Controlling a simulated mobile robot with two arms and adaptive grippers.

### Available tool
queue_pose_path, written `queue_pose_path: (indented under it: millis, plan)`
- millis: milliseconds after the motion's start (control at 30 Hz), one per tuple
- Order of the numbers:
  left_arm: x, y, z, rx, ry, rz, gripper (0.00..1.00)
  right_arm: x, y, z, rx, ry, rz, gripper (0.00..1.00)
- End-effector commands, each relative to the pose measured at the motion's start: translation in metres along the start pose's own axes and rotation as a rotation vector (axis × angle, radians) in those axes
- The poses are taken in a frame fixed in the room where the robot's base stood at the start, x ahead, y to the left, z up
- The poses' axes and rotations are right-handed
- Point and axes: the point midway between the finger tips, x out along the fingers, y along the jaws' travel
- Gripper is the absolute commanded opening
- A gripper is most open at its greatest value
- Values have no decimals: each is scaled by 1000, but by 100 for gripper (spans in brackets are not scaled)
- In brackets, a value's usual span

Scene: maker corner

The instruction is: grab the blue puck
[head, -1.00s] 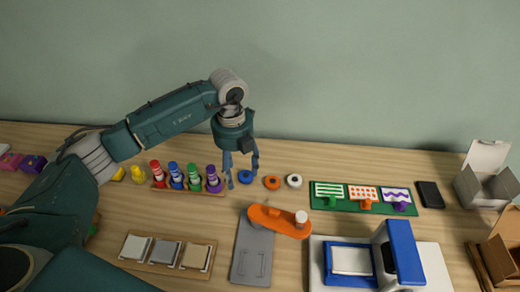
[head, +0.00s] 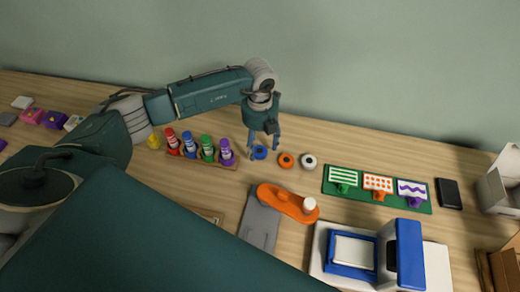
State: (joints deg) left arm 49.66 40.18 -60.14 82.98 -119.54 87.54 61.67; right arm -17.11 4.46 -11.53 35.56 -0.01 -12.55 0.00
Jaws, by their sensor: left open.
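The blue puck (head: 260,153) is a small round ring on the wooden table, left of an orange puck (head: 286,160) and a white puck (head: 309,162). My left gripper (head: 263,146) points down over the blue puck, its two fingers spread with the puck showing between or just behind them. I cannot tell how high the fingertips are above the table. The left gripper is open. My right gripper is not in the head view.
A wooden rack of coloured bottles (head: 205,161) stands close left of the gripper. A green board with patterned cards (head: 360,200) lies to the right. An orange lever on a grey plate (head: 262,222) and a blue-and-white press (head: 400,252) are in front.

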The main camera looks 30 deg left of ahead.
Motion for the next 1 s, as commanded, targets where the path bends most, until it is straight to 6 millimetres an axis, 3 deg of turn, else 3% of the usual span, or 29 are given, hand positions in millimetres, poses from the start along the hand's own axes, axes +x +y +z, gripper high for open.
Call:
queue_pose_path:
  millis: [200, 433, 667, 1000]
  plan:
    - [22, 0, 0, 0, 1, 0, 60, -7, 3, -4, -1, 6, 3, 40]
    - [23, 0, 0, 1, 0, 0, 60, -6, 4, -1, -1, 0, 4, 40]
    - [23, 0, 0, 1, 0, 0, 15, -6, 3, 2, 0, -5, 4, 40]
    - [21, 0, 1, 1, -1, -1, 15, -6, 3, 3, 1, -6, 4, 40]
